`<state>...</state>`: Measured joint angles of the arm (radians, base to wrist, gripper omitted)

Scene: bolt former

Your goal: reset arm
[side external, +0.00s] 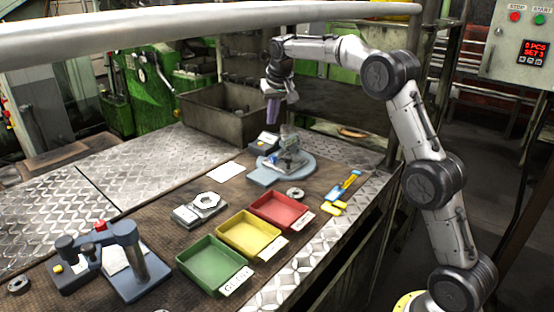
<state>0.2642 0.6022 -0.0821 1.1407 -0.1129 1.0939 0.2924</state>
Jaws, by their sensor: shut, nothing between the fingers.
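My arm rises from the lower right and reaches over the back of the workbench (190,150). My gripper (271,122) points down, shut and empty. In the picture it lies in front of the right end of the dark metal bin (215,115) and above the bench. The blue-grey fixture (288,160) on its round base stands just below and to the right of it. I see nothing held. The small size of the fingers hides their detail.
Green (213,264), yellow (250,236) and red (281,210) trays line the front right. A press-like stand (125,260) is at front left. A grey hex-cut block (200,209) and yellow-blue tools (345,190) lie on the bench. A pale rail (200,32) crosses the top.

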